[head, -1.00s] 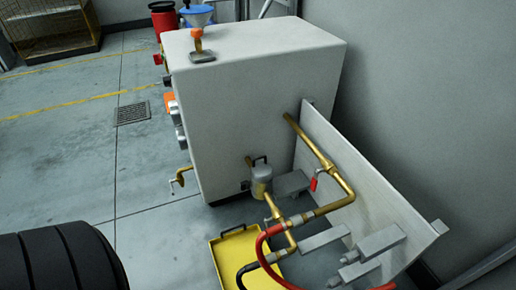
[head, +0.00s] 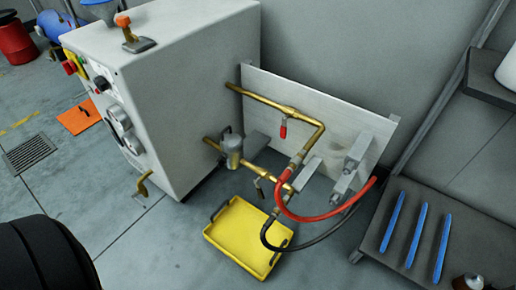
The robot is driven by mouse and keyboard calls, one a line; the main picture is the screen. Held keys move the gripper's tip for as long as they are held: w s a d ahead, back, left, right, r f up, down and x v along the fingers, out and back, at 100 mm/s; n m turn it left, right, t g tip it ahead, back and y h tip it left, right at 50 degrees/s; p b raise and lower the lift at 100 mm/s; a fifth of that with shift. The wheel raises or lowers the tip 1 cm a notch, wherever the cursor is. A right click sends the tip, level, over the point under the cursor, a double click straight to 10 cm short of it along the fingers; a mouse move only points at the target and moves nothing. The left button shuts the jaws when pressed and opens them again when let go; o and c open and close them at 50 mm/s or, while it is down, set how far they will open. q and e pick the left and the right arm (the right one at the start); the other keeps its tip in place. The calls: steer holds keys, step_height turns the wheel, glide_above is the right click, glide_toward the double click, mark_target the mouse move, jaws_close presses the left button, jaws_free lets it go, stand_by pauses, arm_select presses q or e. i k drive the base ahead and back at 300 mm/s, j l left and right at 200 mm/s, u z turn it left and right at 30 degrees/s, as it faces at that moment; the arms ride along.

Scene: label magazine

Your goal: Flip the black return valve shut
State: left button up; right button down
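The lower brass pipe (head: 256,171) leaves the grey-white machine (head: 170,90) and runs through a grey cylindrical fitting (head: 232,150) toward a black hose (head: 268,236). A small dark lever (head: 259,188), seemingly the black return valve's handle, points down across this pipe near the hose end. It is too small to see closely. The upper brass pipe (head: 268,101) has a red valve handle (head: 283,130) hanging down and leads to a red hose (head: 318,217). Neither gripper shows in the head view.
A yellow tray (head: 245,238) lies on the floor below the pipes. A grey back plate (head: 345,110) stands behind them. A grey shelf with blue strips (head: 421,235) is at the right. A black ridged rounded shape (head: 38,258) fills the lower left corner.

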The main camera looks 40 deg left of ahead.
mark_target(258, 189)
steer(key=j+z, duration=0.35)
steer(key=j, duration=0.2)
steer(key=j+z, duration=0.35)
steer(key=j, duration=0.2)
steer(key=j+z, duration=0.3)
steer(key=j, duration=0.2)
